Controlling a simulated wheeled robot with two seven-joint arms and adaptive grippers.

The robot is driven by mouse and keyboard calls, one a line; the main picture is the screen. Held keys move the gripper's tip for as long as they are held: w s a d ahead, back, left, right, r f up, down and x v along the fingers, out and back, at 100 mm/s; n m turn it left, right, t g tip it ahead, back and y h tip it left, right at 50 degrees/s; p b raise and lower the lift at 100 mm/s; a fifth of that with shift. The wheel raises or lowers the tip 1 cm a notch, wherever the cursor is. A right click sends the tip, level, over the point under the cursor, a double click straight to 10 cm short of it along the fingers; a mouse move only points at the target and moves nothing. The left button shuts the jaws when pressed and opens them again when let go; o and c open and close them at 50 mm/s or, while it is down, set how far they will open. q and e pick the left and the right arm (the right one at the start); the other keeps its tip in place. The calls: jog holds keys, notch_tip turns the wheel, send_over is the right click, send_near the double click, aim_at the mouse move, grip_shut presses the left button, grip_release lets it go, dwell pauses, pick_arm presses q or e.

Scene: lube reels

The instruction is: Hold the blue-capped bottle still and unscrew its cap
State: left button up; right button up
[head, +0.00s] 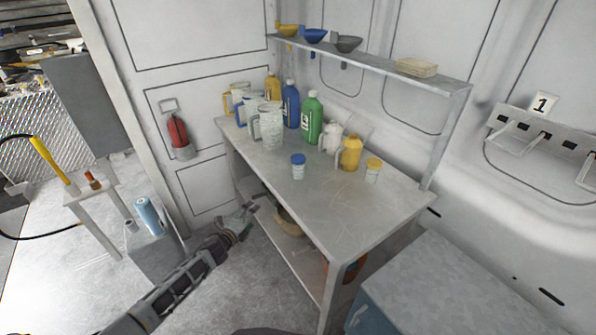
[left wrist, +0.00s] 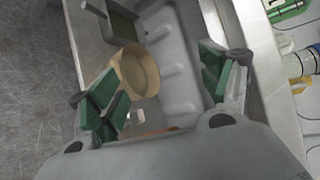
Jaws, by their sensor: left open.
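The blue-capped bottle (head: 298,168) is a small clear container with a blue cap (head: 298,158). My right gripper is not in view.
A similar yellow-capped bottle (head: 373,170) and a yellow jug (head: 350,153) stand to the right. Green (head: 312,118) and blue (head: 291,105) bottles and a clear pitcher (head: 271,126) stand behind. A tan bowl (head: 288,224) sits on the lower shelf. The bench's front right is clear.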

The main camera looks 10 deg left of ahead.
pick_arm(q)
jog(key=d+r+m+h, duration=0.2)
jog(key=d+r+m, duration=0.1)
jog(key=r+m, duration=0.2)
jog(key=d+r+m+t+h, duration=0.1)
jog(key=d+r+m, duration=0.3)
jog(key=r+m, duration=0.2)
jog(key=d+r+m+h, duration=0.2)
jog(key=d+r+m, duration=0.1)
jog(key=r+m, duration=0.3)
jog(key=shift+w+d+r+m+t+h+b, duration=0.1)
jog(key=shift+d+m+t+h+b, duration=0.25)
jog(key=shift+m, duration=0.55)
jog(key=shift+d+r, duration=0.1)
